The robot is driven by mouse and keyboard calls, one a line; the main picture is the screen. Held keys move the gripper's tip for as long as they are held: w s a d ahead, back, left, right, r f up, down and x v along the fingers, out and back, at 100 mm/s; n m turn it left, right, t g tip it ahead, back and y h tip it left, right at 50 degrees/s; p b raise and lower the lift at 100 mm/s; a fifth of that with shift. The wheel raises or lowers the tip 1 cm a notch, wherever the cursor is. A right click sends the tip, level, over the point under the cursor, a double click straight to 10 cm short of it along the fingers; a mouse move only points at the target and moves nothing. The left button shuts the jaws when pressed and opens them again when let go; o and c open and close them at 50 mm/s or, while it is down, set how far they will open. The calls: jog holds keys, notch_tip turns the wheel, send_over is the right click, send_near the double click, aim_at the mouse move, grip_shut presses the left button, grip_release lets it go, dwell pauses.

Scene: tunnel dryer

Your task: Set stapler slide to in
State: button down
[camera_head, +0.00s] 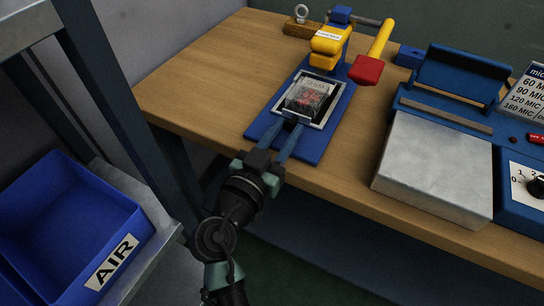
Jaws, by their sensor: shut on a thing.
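The stapler slide (333,107) is a grey-rimmed tray on a long blue base plate (310,151). A clear packet with red contents (311,98) lies in it. The slide sits in front of the yellow stapler head (328,42), apart from it, with the packet fully in view. My gripper (295,120) reaches in from the front over the base plate. Its two long fingers are at the slide's near edge and are shut on it. The exact grip spot is hidden by the fingers.
A yellow lever with a red end (368,69) sticks out right of the stapler head. A blue sealing machine with a grey plate (436,165) stands at the right. A blue AIR bin (65,215) and a rack post are at the left. The table's left side is clear.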

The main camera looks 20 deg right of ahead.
jog(key=shift+w+d+f, duration=0.1)
jog(key=shift+w+d, duration=0.2)
jog(key=shift+d, duration=0.05)
jog(key=shift+r, duration=0.25)
jog(key=c, duration=1.1)
grip_release()
jog(key=o, duration=0.5)
jog(key=shift+w+d+f, duration=0.1)
jog(key=shift+d+f, duration=0.05)
jog(key=shift+c, duration=0.2)
jog(key=v, duration=1.3)
jog(key=shift+b, duration=0.4)
